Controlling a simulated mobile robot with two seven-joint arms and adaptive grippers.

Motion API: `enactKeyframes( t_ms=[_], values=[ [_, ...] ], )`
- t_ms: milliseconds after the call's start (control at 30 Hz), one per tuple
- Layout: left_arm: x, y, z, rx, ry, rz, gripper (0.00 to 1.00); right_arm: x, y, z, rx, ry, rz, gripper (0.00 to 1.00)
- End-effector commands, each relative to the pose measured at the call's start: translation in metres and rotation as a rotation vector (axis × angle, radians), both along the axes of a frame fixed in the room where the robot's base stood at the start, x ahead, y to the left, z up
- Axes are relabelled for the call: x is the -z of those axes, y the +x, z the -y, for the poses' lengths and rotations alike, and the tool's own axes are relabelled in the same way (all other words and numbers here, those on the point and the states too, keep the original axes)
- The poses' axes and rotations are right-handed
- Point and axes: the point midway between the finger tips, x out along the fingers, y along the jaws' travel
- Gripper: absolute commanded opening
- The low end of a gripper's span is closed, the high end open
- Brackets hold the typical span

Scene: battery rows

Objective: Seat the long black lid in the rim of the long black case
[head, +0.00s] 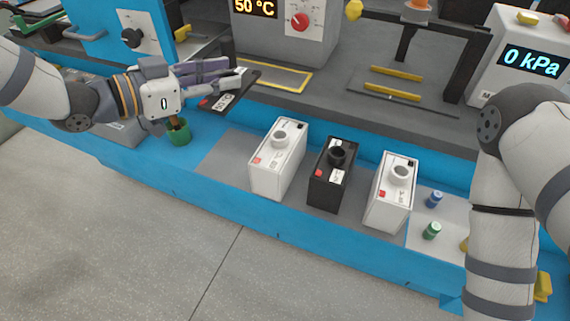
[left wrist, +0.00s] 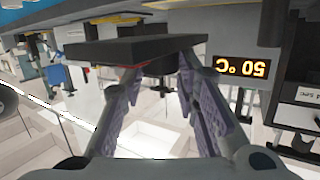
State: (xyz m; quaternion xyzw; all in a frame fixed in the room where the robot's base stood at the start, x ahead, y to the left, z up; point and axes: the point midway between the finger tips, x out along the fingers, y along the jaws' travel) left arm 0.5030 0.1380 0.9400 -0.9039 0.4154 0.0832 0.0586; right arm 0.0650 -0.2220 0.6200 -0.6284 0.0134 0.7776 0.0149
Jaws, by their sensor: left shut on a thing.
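My left gripper (head: 236,79) comes in from the left above the bench's blue front strip. It is shut on the long black lid (head: 232,97), which has a red mark and a white label. In the left wrist view the lid (left wrist: 130,50) is a flat dark slab across the fingertips, which grip a smaller part on its face. The lid is held in the air. I cannot make out a long black case with an open rim. A black box (head: 318,187) with a round black knob stands in the front row. My right gripper is out of view.
White boxes (head: 272,178) (head: 383,207) flank the black box. A green pot (head: 180,138) stands below my left wrist. Blue (head: 434,199) and green (head: 432,231) cylinders stand right of the row. A yellow-edged plate (head: 290,84) and a black stand (head: 474,65) are behind.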

Motion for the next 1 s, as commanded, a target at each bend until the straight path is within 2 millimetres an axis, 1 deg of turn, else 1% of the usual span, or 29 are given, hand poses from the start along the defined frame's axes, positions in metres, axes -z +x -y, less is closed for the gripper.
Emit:
enactKeyframes(
  t_ms=[67,167,200,300,400,500,567,667,800,833,1000],
  values=[
    [0.008,0.0,0.0,0.0,0.0,-0.005,0.0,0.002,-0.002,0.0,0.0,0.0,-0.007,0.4],
    [0.04,0.0,-0.001,-0.001,-0.002,-0.017,0.0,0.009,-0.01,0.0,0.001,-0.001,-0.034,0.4],
    [0.056,0.0,-0.001,-0.002,-0.002,-0.019,0.0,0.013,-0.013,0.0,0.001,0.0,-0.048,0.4],
    [0.093,-0.001,0.0,-0.002,-0.001,-0.02,0.0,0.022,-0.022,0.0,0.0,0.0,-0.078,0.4],
    [0.12,-0.001,0.0,-0.001,-0.001,-0.015,0.0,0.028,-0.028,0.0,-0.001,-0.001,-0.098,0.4],
    [0.134,-0.001,0.0,-0.001,0.0,-0.009,0.0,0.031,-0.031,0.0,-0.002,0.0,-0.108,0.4],
    [0.138,0.0,0.0,-0.001,0.0,-0.004,0.0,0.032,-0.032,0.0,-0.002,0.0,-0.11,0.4],
    [0.149,0.0,0.0,-0.001,0.0,-0.004,0.0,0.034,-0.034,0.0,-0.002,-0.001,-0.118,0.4],
    [0.179,-0.001,0.0,0.0,0.001,-0.009,0.0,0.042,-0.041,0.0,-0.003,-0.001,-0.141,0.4],
    [0.183,-0.001,0.0,0.0,0.001,-0.006,0.0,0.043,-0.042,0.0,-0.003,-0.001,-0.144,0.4],
    [0.181,0.0,0.0,0.0,0.001,0.001,0.0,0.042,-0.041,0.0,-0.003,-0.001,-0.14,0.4]
  ],
)
